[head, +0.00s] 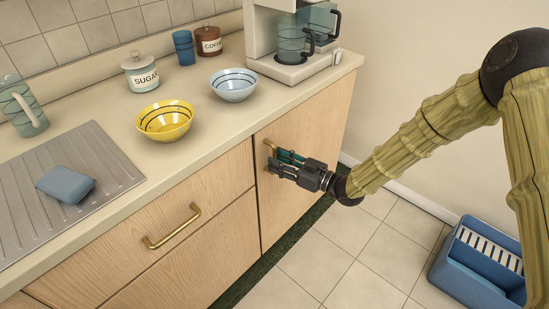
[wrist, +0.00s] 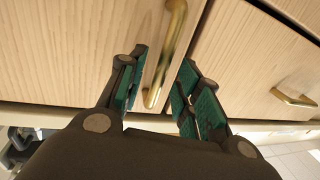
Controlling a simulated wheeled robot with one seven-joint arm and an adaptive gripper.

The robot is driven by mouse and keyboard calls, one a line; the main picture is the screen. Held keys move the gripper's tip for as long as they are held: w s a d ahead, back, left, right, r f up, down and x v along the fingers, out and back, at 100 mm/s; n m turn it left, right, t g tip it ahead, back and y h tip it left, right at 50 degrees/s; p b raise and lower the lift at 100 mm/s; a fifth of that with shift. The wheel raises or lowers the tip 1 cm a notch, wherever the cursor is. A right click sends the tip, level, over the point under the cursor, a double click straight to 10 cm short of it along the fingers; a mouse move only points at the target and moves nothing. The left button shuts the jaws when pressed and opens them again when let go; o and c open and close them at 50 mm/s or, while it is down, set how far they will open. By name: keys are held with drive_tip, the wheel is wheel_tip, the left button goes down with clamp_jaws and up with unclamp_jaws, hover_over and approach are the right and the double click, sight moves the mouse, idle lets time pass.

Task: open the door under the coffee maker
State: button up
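The coffee maker (head: 289,66) stands at the right end of the counter. The wooden door (head: 320,125) under it is closed and carries an upright brass handle (head: 268,147) near its left edge. My gripper (head: 281,160) is at this handle, with its arm reaching in from the right. In the wrist view, the handle (wrist: 170,45) runs between the two teal-padded fingers, and gaps show on both sides of its visible part. The gripper (wrist: 162,82) is open. Whether a fingertip touches the door is not clear.
A drawer with a brass handle (head: 172,226) is left of the door. The counter holds a yellow bowl (head: 165,120), a pale blue bowl (head: 234,84), canisters and a blue sponge (head: 66,184). A blue bin (head: 478,266) stands on the tiled floor at right. Floor before the door is clear.

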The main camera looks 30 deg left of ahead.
drive_tip(key=shift+w+a, duration=0.1)
drive_tip(key=shift+a, duration=0.95)
drive_tip(key=shift+c, duration=0.4)
clamp_jaws()
